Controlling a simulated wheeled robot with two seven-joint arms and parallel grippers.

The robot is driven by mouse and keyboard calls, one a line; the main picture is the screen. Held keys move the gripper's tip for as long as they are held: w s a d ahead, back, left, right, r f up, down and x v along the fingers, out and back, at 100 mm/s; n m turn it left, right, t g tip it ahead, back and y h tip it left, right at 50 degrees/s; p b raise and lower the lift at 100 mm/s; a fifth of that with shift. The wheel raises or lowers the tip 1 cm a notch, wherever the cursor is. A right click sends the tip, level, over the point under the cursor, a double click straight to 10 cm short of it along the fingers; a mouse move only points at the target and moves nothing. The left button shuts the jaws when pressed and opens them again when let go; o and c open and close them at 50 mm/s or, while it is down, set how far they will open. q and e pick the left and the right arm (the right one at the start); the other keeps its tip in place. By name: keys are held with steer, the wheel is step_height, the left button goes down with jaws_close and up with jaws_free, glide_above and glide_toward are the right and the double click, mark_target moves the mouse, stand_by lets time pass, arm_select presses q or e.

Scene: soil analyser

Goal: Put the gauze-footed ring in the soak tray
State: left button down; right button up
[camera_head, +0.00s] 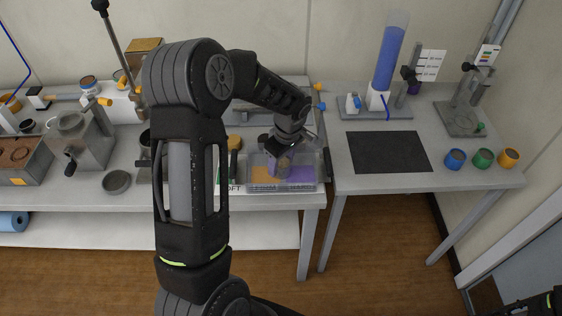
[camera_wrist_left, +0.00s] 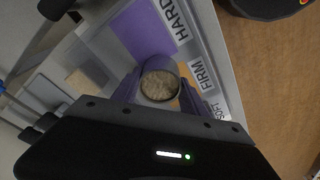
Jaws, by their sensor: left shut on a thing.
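My left gripper (camera_head: 285,163) points down over a clear-walled tray (camera_head: 281,188), which looks like the soak tray. It is shut on a short round ring (camera_wrist_left: 159,86), which shows brown, grainy soil inside its open top in the left wrist view. The ring's foot and any gauze are hidden, and I cannot tell whether it touches the tray floor. In the left wrist view the ring is near the FIRM label.
Left of my arm are a grey dish (camera_head: 116,182) and a grey machine (camera_head: 80,140). Right, across a narrow gap, another table holds a dark mat (camera_head: 389,152), a blue column (camera_head: 389,55) and blue, green and orange cups (camera_head: 482,159). The mat is clear.

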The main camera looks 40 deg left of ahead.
mark_target(286, 165)
arm_select(q)
steer(key=shift+f, duration=0.2)
steer(key=c, duration=0.6)
jaws_free()
steer(key=shift+r, duration=0.15)
steer(key=shift+r, duration=0.2)
steer(key=r, duration=0.4)
steer(key=d+r, duration=0.1)
steer(key=r, duration=0.2)
steer(key=r+b, duration=0.1)
steer(key=r, duration=0.3)
steer(key=shift+s+d+r, duration=0.15)
steer(key=shift+d+r, duration=0.15)
steer(key=shift+d, duration=0.1)
